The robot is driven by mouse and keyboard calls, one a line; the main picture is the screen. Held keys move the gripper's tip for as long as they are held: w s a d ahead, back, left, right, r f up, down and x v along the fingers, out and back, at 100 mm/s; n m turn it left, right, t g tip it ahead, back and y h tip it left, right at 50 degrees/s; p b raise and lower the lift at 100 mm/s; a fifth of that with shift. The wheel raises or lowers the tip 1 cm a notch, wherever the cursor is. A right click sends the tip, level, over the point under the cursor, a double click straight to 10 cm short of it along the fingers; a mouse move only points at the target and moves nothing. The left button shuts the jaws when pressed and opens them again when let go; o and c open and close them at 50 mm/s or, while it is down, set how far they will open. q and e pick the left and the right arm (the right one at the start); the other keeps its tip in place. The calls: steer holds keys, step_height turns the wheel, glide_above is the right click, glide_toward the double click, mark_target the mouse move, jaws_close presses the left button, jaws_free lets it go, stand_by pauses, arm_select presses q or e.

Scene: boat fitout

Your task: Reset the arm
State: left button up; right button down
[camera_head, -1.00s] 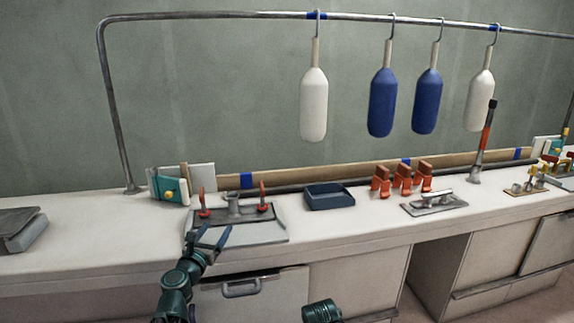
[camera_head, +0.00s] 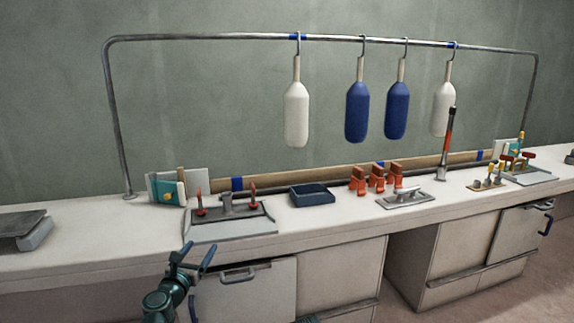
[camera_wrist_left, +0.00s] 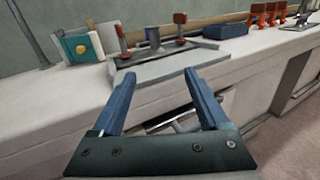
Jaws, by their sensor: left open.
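My left gripper (camera_head: 193,256) is open and empty. It hangs in front of the counter's front face, below the grey tray (camera_head: 232,229) with red-handled tools. In the left wrist view its two blue fingers (camera_wrist_left: 160,95) are spread with nothing between them, and the tray (camera_wrist_left: 170,66) lies beyond them.
The white counter (camera_head: 80,246) carries a blue bin (camera_head: 312,195), orange clamps (camera_head: 376,178) and a metal cleat plate (camera_head: 405,199). White and blue fenders (camera_head: 357,112) hang from a rail above. A drawer handle (camera_head: 238,275) sits close to my left gripper.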

arm_select(q)
steer(key=s+d+f+m+g+h, duration=0.3)
steer(key=d+f+m+g, duration=0.15)
steer(key=d+m, duration=0.5)
steer(key=s+d+f+m+g+h, duration=0.3)
steer(key=d+f+m, duration=0.2)
steer(key=d+m, duration=0.4)
steer(key=s+d+f+m+g+y, duration=0.2)
steer(key=s+d+f+m+g, duration=0.35)
steer(key=s+f+m, duration=0.2)
steer(key=s+a+f+m+g+y, duration=0.2)
steer(key=s+a+m+g+y, duration=0.15)
steer(key=s+m, duration=0.3)
steer(key=s+a+f+m+g+y, duration=0.2)
steer(key=s+f+m+y, duration=0.1)
steer(key=s+m+y, duration=0.3)
step_height(320, 180, up, 32)
steer(key=s+h+p, duration=0.1)
steer(key=p, duration=3)
steer(key=shift+d+f+n+h+p, duration=0.15)
steer(key=shift+d+n+h+p, duration=0.05)
steer(key=shift+n+h+p, duration=0.15)
steer(key=shift+t, duration=0.25)
